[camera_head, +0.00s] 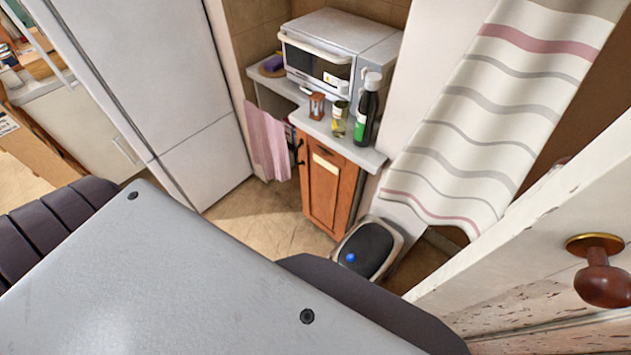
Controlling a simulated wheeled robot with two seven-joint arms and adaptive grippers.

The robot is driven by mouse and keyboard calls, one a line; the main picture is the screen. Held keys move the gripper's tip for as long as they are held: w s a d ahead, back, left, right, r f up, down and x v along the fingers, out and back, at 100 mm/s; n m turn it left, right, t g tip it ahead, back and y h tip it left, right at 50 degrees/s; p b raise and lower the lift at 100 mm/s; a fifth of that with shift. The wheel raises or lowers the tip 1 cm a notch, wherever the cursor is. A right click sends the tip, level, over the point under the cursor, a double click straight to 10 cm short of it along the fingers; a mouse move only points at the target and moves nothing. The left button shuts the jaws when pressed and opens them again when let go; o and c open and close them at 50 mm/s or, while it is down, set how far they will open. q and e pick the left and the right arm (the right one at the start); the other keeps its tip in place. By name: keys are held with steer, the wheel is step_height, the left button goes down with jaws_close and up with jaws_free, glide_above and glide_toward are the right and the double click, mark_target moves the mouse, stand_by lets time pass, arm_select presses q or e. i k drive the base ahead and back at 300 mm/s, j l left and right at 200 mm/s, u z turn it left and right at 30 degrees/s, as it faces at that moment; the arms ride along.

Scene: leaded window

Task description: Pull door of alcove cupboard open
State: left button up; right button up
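The alcove cupboard has an orange-brown wooden door (322,202) under a pale countertop (366,155). The door looks closed. A dark handle (299,152) sits on its upper left side, and a pale strip shows near its top. Neither of my grippers is in view. A large grey panel and dark parts, which look like my own body, fill the lower left and hide the floor in front of me.
A white microwave (345,38) and bottles (367,112) stand on the countertop. A pink cloth (266,140) hangs left of the cupboard. A grey-rimmed bin (372,246) stands before it at right. A tall white fridge (155,70), striped curtain (500,110) and knobbed white door (540,245) flank the tiled floor.

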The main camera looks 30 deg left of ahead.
mark_target(329, 179)
steer(key=u, duration=0.85)
